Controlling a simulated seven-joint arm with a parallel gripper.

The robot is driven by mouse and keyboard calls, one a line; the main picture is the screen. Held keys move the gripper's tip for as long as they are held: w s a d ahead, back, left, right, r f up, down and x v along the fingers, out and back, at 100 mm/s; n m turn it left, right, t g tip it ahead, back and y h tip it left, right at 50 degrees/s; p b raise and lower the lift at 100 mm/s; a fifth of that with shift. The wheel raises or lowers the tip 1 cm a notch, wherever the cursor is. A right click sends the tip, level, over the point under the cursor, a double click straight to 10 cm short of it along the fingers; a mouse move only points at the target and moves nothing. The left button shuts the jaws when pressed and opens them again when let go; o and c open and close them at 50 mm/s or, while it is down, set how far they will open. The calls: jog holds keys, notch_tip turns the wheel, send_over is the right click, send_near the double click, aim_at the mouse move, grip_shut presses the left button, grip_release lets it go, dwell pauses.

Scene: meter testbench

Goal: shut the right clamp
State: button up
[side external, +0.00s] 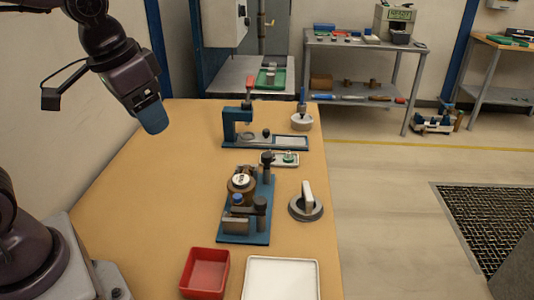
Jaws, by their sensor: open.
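A blue fixture plate (264,190) lies on the bench and carries a brass-coloured round meter (241,184) with a pale face. A dark clamp post (267,163) stands at the plate's far end. A second dark clamp post (260,212) stands at its near end, beside a grey block (236,224) with a blue knob. Which of them is the right clamp, and whether either is open or shut, I cannot tell at this size. My gripper (152,116) is high at the upper left, well apart from the fixture. It is open, with nothing visible in it.
A grey disc with an upright pale handle (307,204) stands right of the fixture. A red tray (205,272) and a white tray (281,261) lie at the front. A blue press stand (238,124) is behind. The bench left of the fixture is clear.

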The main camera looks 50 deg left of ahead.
jog(key=w+a+f+m+g, duration=0.2)
jog(key=w+f+m, duration=0.1)
jog(key=w, duration=0.9)
jog(key=m+g, duration=0.1)
jog(key=m, duration=1.4)
send_near(267, 155)
jog(key=f, duration=0.9)
jog(key=shift+w+a+f, duration=0.1)
jog(key=shift+a+f, duration=0.1)
jog(key=shift+c, duration=0.2)
jog(key=c, duration=0.9)
